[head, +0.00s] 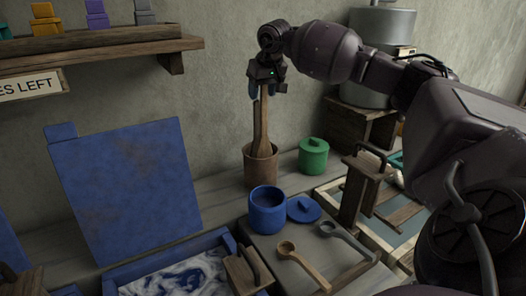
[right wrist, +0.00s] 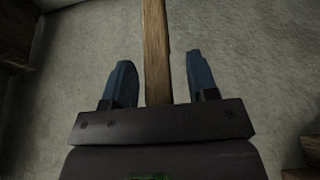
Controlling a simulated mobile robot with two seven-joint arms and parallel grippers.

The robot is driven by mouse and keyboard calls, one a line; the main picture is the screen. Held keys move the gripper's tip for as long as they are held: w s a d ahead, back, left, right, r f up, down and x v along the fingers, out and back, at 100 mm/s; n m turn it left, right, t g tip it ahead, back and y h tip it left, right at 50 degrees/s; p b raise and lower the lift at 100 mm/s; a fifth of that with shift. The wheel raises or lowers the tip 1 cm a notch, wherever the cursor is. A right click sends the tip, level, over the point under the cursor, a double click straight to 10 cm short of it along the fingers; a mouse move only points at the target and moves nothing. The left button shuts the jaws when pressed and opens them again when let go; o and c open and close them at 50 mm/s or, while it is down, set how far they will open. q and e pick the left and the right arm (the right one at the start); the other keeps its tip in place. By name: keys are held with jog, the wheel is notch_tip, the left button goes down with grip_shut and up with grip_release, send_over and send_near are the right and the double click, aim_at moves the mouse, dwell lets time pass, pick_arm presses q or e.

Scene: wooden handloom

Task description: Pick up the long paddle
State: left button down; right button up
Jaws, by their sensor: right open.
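The long wooden paddle (head: 264,118) stands nearly upright in a brown pot (head: 261,165) by the back wall. A second, shorter wooden piece seems to stand beside it, partly overlapped. My right gripper (head: 267,92) is at the paddle's upper end, pointing down. In the right wrist view the paddle's shaft (right wrist: 156,45) runs between the two blue fingers of my right gripper (right wrist: 160,80), which are open with a gap on each side. The paddle's lower end is hidden in the pot. My left gripper is out of view.
A green lidded jar (head: 313,156) stands right of the pot. A blue jar (head: 268,212), its lid (head: 303,209) and two ladles are in front. A blue board (head: 130,190) leans at left, below a wall shelf (head: 100,48). A metal vessel (head: 380,25) stands behind my arm.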

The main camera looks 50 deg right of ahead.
jog(key=shift+r, duration=0.15)
grip_shut()
notch_tip(320, 180, up, 20)
jog(key=p, duration=0.2)
dwell(0.5)
